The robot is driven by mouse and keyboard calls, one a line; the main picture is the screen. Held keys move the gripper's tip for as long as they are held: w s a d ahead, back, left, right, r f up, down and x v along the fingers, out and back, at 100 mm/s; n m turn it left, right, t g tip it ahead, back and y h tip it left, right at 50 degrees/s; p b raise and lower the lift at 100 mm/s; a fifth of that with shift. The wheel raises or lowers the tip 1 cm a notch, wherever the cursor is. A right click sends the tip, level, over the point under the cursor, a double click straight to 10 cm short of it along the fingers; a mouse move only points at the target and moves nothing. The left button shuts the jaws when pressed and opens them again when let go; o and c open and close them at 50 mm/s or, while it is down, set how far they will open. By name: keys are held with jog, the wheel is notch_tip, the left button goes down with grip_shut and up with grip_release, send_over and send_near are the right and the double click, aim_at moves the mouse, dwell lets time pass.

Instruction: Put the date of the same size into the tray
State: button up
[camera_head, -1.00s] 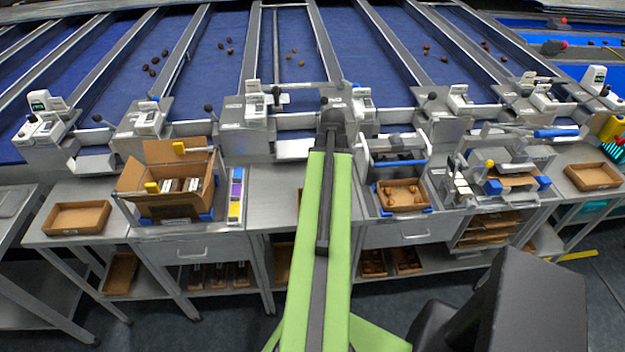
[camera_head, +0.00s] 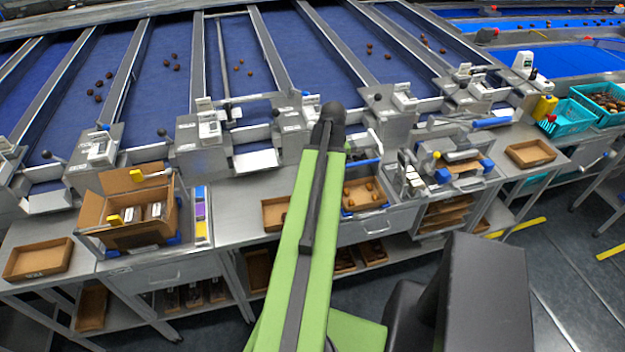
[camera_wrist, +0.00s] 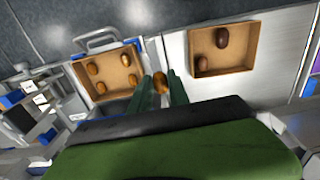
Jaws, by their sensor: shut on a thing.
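My gripper (camera_wrist: 164,88) shows in the wrist view with its two dark green fingers closed on a brown date (camera_wrist: 160,82). The date is held between the fingertips, above the bench between two cardboard trays. The left tray (camera_wrist: 113,74) holds several light brown dates, one of them near its edge (camera_wrist: 95,70). The right tray (camera_wrist: 236,55) holds two darker dates (camera_wrist: 222,36). In the head view, the tray with several dates (camera_head: 350,207) stands right of my arm. Another tray (camera_head: 270,203) is partly hidden behind my arm. The gripper is hidden there.
A cardboard box (camera_head: 90,210) stands on the left bench beside an empty tray (camera_head: 38,259). A metal device with blue parts (camera_head: 440,178) and another tray (camera_head: 531,153) stand to the right. Blue belts (camera_head: 150,70) with loose dates run behind.

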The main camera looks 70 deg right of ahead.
jog(key=s+d+f+b, duration=0.2)
jog(key=s+d, duration=0.3)
jog(key=s, duration=0.1)
jog(key=s+d+f+b, duration=0.2)
jog(key=s+d, duration=0.2)
jog(key=s, duration=0.2)
jog(key=shift+s+d+f+b, duration=0.25)
jog(key=shift+d+b, duration=0.15)
jog(key=shift+f+b, duration=1.65)
jog(key=shift+b, duration=0.05)
jog(key=shift+f+b, duration=1.6)
dwell(0.3)
jog(key=o, duration=0.9)
jog(key=shift+c, duration=0.2)
jog(key=shift+r, duration=0.1)
